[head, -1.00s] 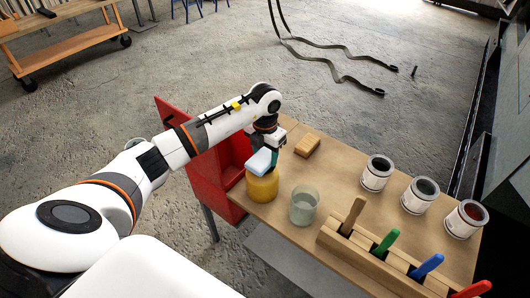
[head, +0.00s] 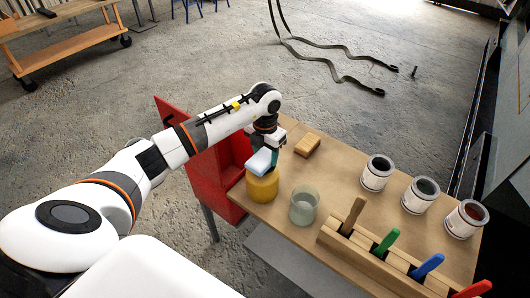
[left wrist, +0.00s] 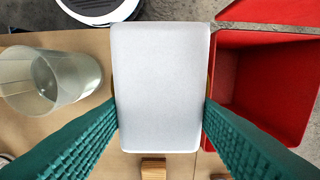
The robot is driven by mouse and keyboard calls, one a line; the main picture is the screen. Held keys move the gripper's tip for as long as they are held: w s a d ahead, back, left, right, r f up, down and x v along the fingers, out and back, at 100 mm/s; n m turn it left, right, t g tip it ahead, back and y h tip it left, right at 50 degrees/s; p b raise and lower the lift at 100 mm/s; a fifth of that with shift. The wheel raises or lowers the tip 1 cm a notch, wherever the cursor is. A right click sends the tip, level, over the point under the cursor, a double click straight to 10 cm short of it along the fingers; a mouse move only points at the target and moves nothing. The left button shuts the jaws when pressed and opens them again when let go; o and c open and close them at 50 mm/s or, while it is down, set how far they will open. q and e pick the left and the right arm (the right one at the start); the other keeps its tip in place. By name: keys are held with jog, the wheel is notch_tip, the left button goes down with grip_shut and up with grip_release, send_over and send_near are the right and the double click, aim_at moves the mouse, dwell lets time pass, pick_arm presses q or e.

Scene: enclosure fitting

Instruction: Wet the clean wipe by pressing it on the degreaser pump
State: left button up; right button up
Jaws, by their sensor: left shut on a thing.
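My left gripper (head: 266,149) is shut on the clean wipe (head: 260,161), a pale, folded pad. It holds the wipe over the yellow degreaser pump (head: 262,187) near the table's left edge, and the wipe appears to rest on its top. In the left wrist view the wipe (left wrist: 160,90) fills the middle between two teal fingers (left wrist: 160,125) and hides the pump beneath it. Whether the wipe is pressed down cannot be told. My right gripper is not in view.
A clear cup (head: 304,205) stands beside the pump. A red bin (head: 222,165) is at the table's left side. A wooden block (head: 307,145), several cans (head: 377,173) and a wooden rack (head: 365,255) with coloured handles are on the table (head: 345,155).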

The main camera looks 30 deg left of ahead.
aim_at(267, 157)
pick_arm(q)
jog(key=shift+r+p, duration=2.45)
jog(key=shift+r, duration=1.1)
jog(key=shift+s+d+r+m, duration=0.1)
jog(key=shift+d+r+m, duration=0.1)
jog(key=shift+d+m, duration=0.3)
jog(key=s+d+r+m, duration=0.3)
jog(key=s+d+m, duration=0.3)
jog(key=m, duration=1.1)
jog(key=s+d+r+m, duration=0.4)
jog(key=s+m, duration=0.6)
jog(key=m, duration=0.7)
jog(key=shift+d, duration=1.15)
